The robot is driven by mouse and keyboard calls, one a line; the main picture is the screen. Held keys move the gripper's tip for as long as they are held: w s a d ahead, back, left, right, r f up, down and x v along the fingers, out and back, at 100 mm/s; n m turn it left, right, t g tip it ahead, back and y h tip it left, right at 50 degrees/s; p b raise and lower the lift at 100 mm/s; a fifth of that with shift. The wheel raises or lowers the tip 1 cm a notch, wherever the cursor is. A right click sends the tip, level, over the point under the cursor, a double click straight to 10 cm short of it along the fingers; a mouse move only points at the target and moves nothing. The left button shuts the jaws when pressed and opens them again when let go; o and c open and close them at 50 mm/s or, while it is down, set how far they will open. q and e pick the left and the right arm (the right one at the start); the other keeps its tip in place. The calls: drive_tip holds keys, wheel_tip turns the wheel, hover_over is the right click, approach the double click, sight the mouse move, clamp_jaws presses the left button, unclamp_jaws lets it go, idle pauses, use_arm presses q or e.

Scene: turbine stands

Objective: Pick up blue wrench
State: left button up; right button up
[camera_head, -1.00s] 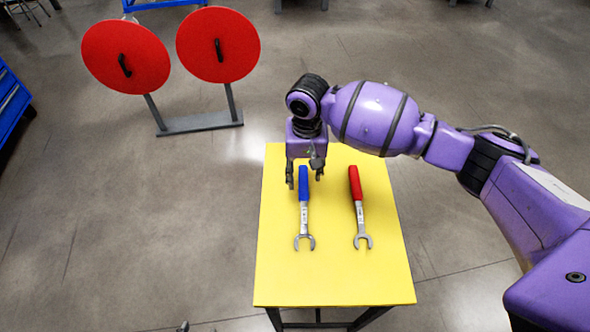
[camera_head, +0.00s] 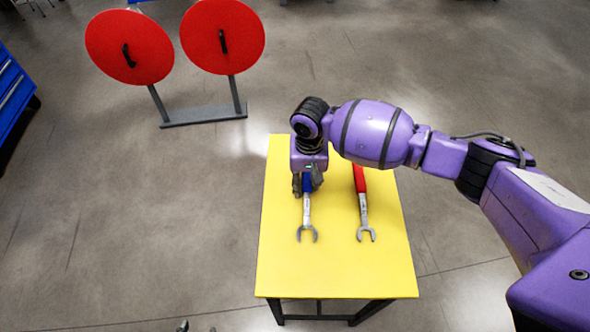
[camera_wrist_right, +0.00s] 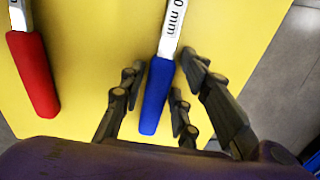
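The blue wrench (camera_head: 307,211) lies on the yellow table (camera_head: 335,270), its blue handle away from me and its open jaw toward me. My right gripper (camera_head: 307,186) is low over the blue handle and hides part of it. In the right wrist view the blue handle (camera_wrist_right: 155,98) lies between the spread fingers of the right gripper (camera_wrist_right: 161,95), with a gap visible on at least one side. The right gripper is open. My left gripper is not in view.
A red-handled wrench (camera_head: 363,207) lies on the table to the right of the blue one; it also shows in the right wrist view (camera_wrist_right: 35,75). A stand with two red discs (camera_head: 130,47) is behind the table. A blue cabinet (camera_head: 14,95) is at the left.

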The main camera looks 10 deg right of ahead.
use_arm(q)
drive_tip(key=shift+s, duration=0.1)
use_arm(e)
clamp_jaws()
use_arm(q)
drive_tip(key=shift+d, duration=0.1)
use_arm(e)
drive_tip(key=shift+r, duration=0.15)
drive_tip(key=shift+r, duration=0.25)
wheel_tip(320, 180, up, 2)
drive_tip(key=shift+r, duration=0.1)
use_arm(q)
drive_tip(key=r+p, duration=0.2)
drive_tip(key=p, duration=0.1)
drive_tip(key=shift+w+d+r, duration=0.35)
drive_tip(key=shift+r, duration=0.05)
use_arm(e)
drive_tip(key=s+d+r, duration=0.2)
drive_tip(key=s+r, duration=0.8)
drive_tip(key=s, duration=0.4)
drive_tip(key=shift+d, duration=0.25)
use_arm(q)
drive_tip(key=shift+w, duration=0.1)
